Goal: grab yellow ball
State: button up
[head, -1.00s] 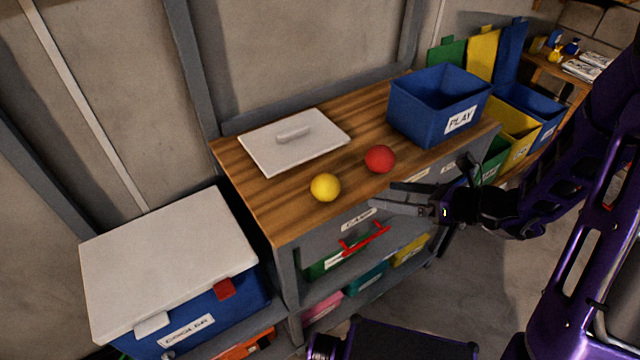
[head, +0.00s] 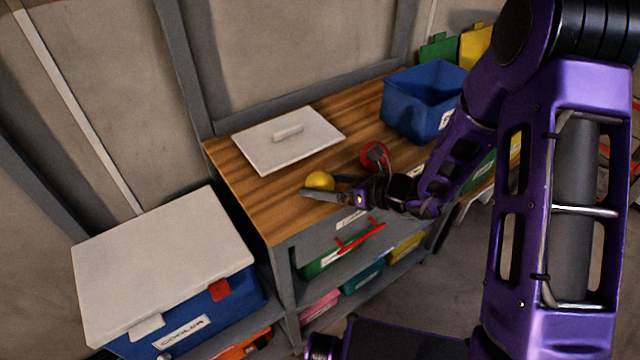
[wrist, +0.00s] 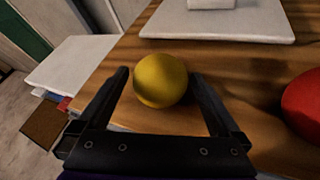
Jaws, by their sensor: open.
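The yellow ball (head: 320,180) rests on the wooden top of the workbench, near its front edge. In the wrist view the yellow ball (wrist: 160,81) sits between the tips of my two black fingers. My gripper (head: 322,186) is open and low over the bench, with a finger on either side of the ball. The lower part of the ball is partly hidden by a finger in the head view.
A red ball (head: 374,155) lies close to the right, partly behind my gripper; it also shows in the wrist view (wrist: 304,106). A white lid (head: 288,140) lies behind the yellow ball. A blue bin (head: 424,100) stands at the back right. A white-topped cooler (head: 165,260) is left.

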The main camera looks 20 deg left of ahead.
jog(key=shift+w+a+f, duration=0.1)
jog(key=shift+a, duration=0.15)
jog(key=c, duration=1.3)
